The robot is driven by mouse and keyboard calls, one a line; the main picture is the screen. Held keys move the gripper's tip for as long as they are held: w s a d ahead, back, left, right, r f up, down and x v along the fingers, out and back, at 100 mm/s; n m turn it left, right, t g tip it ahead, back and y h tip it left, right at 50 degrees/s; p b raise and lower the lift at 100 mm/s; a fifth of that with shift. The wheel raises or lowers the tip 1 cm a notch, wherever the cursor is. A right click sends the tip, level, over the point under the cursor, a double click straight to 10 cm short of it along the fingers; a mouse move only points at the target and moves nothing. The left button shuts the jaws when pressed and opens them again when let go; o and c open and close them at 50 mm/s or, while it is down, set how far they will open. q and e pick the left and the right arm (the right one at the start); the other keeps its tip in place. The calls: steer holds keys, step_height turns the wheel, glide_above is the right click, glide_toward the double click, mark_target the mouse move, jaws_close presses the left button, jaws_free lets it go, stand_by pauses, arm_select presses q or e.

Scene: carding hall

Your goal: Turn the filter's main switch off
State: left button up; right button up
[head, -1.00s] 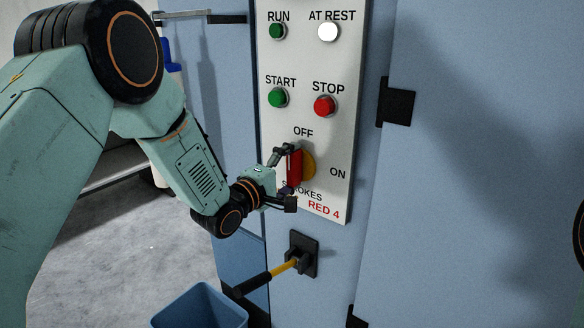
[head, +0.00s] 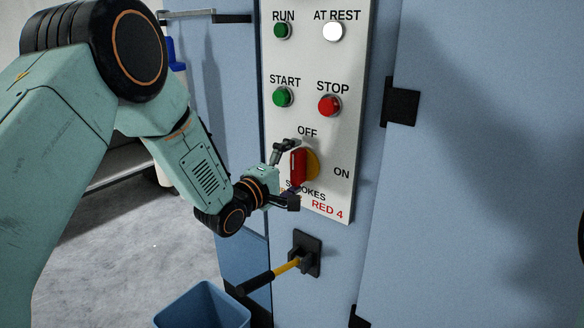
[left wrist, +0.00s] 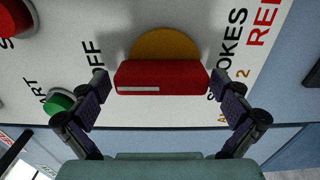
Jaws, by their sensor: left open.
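The main switch (head: 298,168) is a red bar handle on a yellow disc, low on the white panel. The bar stands upright in the head view, its upper end towards the OFF label; ON is to the right. In the left wrist view the red handle (left wrist: 162,77) lies across the picture, its white-marked end towards OFF. My left gripper (head: 286,174) is open around the handle, one finger above it and one below. In the left wrist view the fingertips of this gripper (left wrist: 159,82) are just off the two ends of the bar. My right gripper is not in view.
Green START (head: 283,97) and red STOP (head: 329,105) buttons sit above the switch on the panel (head: 350,140). A yellow-shafted, black-gripped lever (head: 283,269) sticks out of a black bracket below. A blue bin (head: 203,306) stands at the bottom.

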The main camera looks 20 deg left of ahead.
arm_select(q)
steer(key=v, duration=1.2)
steer(key=shift+r, duration=0.1)
steer(key=shift+w, duration=0.15)
steer(key=shift+x, duration=5.95)
